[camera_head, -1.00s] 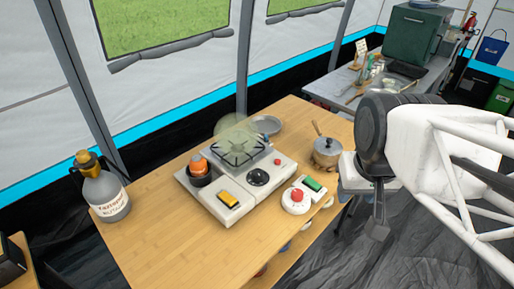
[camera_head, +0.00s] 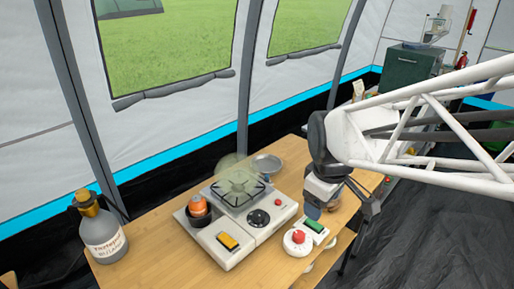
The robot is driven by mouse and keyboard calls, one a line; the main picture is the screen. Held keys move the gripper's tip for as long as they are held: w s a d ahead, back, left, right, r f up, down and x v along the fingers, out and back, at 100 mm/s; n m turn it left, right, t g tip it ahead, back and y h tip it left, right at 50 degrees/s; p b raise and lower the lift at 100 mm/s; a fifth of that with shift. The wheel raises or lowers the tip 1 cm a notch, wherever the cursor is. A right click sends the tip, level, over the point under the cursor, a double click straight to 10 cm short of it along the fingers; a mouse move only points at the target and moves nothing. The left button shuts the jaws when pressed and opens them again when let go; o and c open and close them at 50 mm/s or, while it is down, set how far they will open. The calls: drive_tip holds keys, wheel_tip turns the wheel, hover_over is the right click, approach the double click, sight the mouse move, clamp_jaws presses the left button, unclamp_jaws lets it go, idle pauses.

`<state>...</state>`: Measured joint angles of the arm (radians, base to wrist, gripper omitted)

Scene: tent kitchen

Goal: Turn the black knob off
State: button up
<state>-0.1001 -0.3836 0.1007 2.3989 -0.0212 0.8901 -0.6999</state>
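The black knob (camera_head: 258,218) is a round dial on the front right part of the white stove (camera_head: 225,262) on the wooden table. Nothing covers it, but its mark is too small to read. My gripper (camera_head: 343,208) hangs below the dark wrist, to the right of the stove and above the table's right side. It is clearly apart from the knob. Its fingers are dark and partly merge with what is behind, so I cannot tell how far apart they are.
A small box with a red knob (camera_head: 298,238) and a green switch (camera_head: 314,226) stands between stove and gripper. The stove carries a yellow switch (camera_head: 228,241), a burner (camera_head: 238,192) and an orange-topped item (camera_head: 198,207). A grey jug (camera_head: 101,235) stands left.

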drive_tip(key=w+a+f+n+g, duration=0.1)
drive_tip(key=w+a+f+n, duration=0.5)
drive_tip(key=w+n, duration=0.35)
drive_tip(key=n+g, duration=0.1)
drive_tip(key=n, duration=0.8)
hover_over(257, 213)
wheel_tip(257, 213, down, 9)
drive_tip(key=shift+w+a+r, duration=0.1)
drive_tip(key=shift+f, duration=3.95)
drive_tip(key=c, duration=0.9)
